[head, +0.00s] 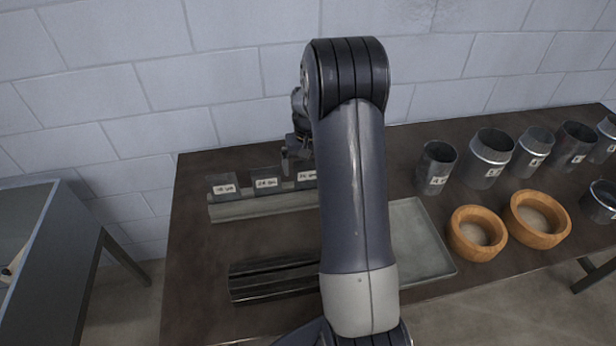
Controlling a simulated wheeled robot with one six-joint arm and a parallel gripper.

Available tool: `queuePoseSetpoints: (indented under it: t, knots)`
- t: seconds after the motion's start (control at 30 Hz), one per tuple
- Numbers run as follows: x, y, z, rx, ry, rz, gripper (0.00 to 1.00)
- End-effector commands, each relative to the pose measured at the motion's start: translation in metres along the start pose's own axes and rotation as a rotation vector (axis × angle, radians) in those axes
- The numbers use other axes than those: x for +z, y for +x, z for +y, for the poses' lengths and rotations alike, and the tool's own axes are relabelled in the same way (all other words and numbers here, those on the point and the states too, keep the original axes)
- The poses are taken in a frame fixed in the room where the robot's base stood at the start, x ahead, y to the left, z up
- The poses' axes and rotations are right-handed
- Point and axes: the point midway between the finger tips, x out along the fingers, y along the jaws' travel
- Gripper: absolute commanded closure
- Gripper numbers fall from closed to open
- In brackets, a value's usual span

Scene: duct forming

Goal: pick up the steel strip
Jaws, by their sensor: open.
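Thin grey metal strips stand upright in a long slotted rack (260,207) at the table's back left, each with a white label. The left strip (218,182), the middle strip (265,174) and the right strip (304,176) show; I cannot tell which is the steel one, and the labels are too small to read surely. My gripper (292,158) is open and points down just above and behind the right end of the rack, near the right strip. My own arm hides part of the gripper and the rack's right end.
A dark grooved block (272,280) lies in front of the rack. A shallow grey tray (432,232) is partly behind my arm. Another table (62,225) is at far left.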

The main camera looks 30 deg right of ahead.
Motion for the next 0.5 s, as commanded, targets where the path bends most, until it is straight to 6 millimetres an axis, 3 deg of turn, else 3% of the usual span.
queuePoseSetpoints:
  t: [0.03, 0.1, 0.33, 0.5]
  knots:
    - [-0.0002, 0.0119, 0.0003, 0.000, 0.000, 0.000, 0.00]
    - [-0.0002, 0.0170, 0.0004, 0.000, 0.000, 0.000, 0.00]
    - [-0.0005, 0.0162, 0.0004, 0.000, 0.000, 0.001, 0.00]
    - [-0.0005, 0.0160, 0.0004, 0.000, 0.000, 0.002, 0.13]
